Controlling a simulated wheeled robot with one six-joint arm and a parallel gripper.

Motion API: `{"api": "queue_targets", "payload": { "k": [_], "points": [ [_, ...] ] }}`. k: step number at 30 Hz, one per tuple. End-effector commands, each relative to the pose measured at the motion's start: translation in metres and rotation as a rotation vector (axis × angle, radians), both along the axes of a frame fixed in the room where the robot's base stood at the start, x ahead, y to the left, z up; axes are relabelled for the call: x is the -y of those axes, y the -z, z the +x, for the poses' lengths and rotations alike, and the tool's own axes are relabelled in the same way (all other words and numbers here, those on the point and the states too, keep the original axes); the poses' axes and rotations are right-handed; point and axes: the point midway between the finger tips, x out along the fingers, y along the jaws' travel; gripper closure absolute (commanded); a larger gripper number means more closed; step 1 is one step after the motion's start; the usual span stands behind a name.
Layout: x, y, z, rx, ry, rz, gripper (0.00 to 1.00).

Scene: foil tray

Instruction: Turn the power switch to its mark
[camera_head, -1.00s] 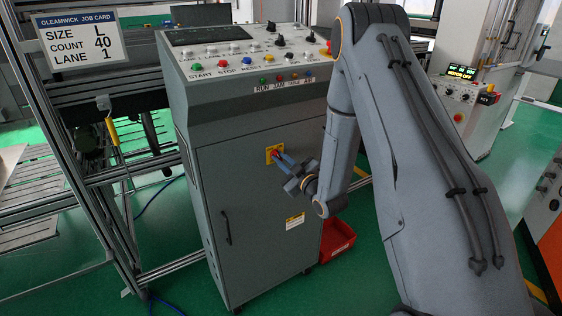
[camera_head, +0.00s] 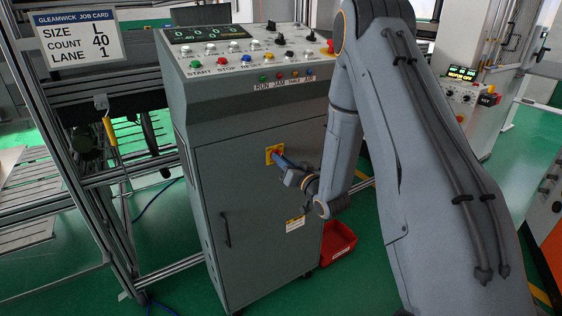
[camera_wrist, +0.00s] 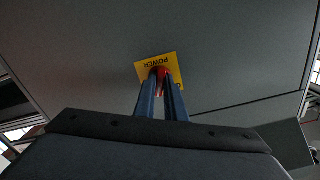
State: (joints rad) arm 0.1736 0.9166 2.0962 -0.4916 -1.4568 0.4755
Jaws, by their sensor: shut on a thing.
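The yellow POWER plate (camera_head: 268,154) is on the grey cabinet's front door. It also shows in the wrist view (camera_wrist: 174,61), where its lettering is upside down. The red power switch (camera_wrist: 161,72) sits at the plate's centre, largely hidden by my fingers. My gripper (camera_head: 280,159) reaches the switch from the right, its two blue fingers shut on the red knob. In the wrist view, my fingers (camera_wrist: 161,86) stand on both sides of the knob. The mark cannot be made out. The cabinet's display (camera_head: 208,33) is lit and shows zeros.
The grey cabinet (camera_head: 255,215) carries a sloped panel of buttons and knobs on top. A red bin (camera_head: 340,247) stands on the floor at its right. A metal frame (camera_head: 60,130) with a job card (camera_head: 79,38) stands at the left.

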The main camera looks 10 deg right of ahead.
Motion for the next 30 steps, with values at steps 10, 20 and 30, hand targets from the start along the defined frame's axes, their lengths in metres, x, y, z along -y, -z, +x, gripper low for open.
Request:
{"api": "queue_targets", "payload": {
  "k": [10, 20, 30],
  "points": [
    [0.0003, -0.0003, 0.0002, -0.078, 0.000, 0.242, 1.00],
    [0.0004, -0.0005, 0.0002, -0.113, 0.001, 0.350, 1.00],
    [0.0004, -0.0007, 0.0003, -0.118, 0.001, 0.369, 1.00]
  ]
}}
